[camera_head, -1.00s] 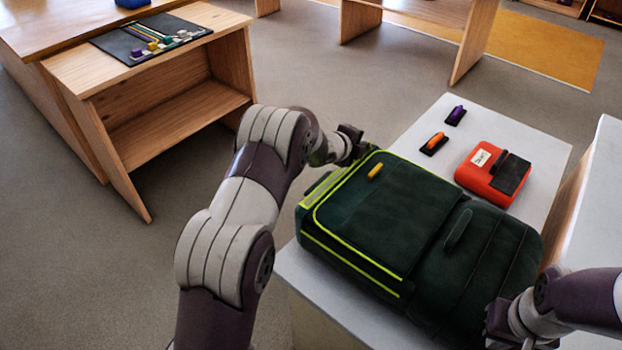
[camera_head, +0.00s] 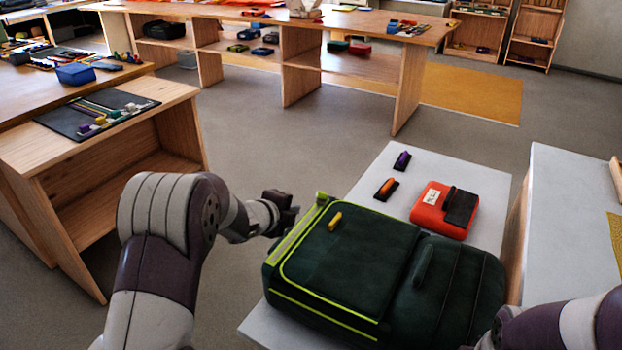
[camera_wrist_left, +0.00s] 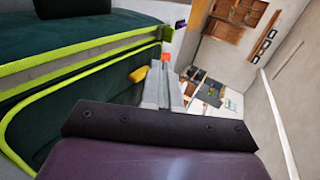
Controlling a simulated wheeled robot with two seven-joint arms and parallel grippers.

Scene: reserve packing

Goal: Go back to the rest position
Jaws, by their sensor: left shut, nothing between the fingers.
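My left gripper (camera_head: 282,212) is at the left edge of the dark green backpack (camera_head: 350,255), beside its yellow-green trim. Its fingers are shut and hold nothing; in the left wrist view the fingers (camera_wrist_left: 163,85) show pressed together. Whether the gripper touches the bag I cannot tell. Of my right arm, only a link shows at the lower right in the head view; its gripper is out of the picture.
The backpack lies on a white table (camera_head: 375,160) with a red case (camera_head: 432,205), an orange item (camera_head: 387,188) and a purple item (camera_head: 402,160). A wooden bench (camera_head: 85,160) with a dark mat stands at left. Grey floor between them is clear.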

